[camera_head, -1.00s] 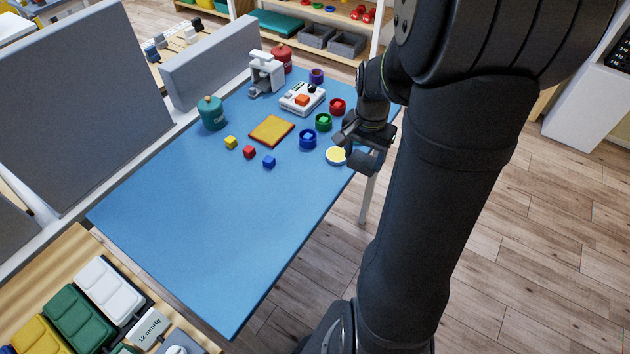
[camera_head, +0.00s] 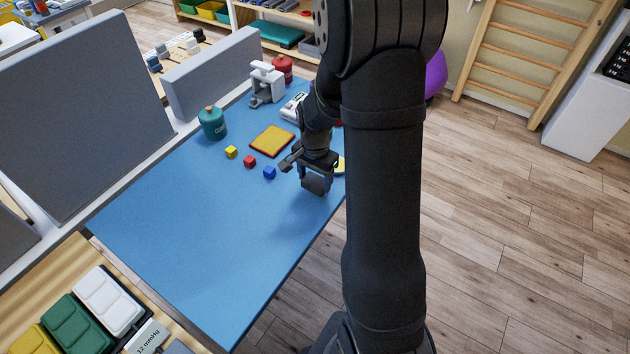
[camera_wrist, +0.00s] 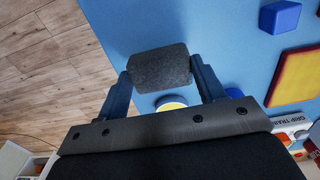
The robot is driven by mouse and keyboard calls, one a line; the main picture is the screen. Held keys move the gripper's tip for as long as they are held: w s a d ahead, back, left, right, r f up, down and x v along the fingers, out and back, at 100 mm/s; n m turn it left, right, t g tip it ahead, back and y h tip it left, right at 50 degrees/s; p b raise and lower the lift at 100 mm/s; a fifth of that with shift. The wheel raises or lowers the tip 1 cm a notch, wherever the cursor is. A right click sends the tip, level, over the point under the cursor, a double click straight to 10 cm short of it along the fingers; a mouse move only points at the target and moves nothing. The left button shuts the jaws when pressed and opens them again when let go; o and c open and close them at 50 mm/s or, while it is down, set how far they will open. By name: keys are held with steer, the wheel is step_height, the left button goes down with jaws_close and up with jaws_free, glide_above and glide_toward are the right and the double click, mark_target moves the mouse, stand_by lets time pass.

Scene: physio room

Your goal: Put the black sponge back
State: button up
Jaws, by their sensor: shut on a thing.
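My gripper (camera_head: 306,176) is shut on the black sponge (camera_head: 315,184), a dark grey block. In the wrist view the sponge (camera_wrist: 160,69) sits between the two fingertips of my gripper (camera_wrist: 160,72). In the head view they are over the right side of the blue table top (camera_head: 210,230), near its edge. How high the sponge is above the table I cannot tell.
A blue cube (camera_head: 269,172), a red cube (camera_head: 249,161) and a yellow cube (camera_head: 231,152) lie left of my gripper. An orange-yellow pad (camera_head: 272,141) and a teal canister (camera_head: 212,122) are farther back. Coloured pads (camera_head: 107,299) lie front left. The near table half is clear.

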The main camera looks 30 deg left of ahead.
mark_target(315, 181)
steer(key=shift+f, duration=0.85)
steer(key=o, duration=0.9)
steer(key=shift+f, duration=0.15)
step_height(315, 181, up, 12)
steer(key=shift+r, duration=0.15)
steer(key=shift+f, duration=4.4)
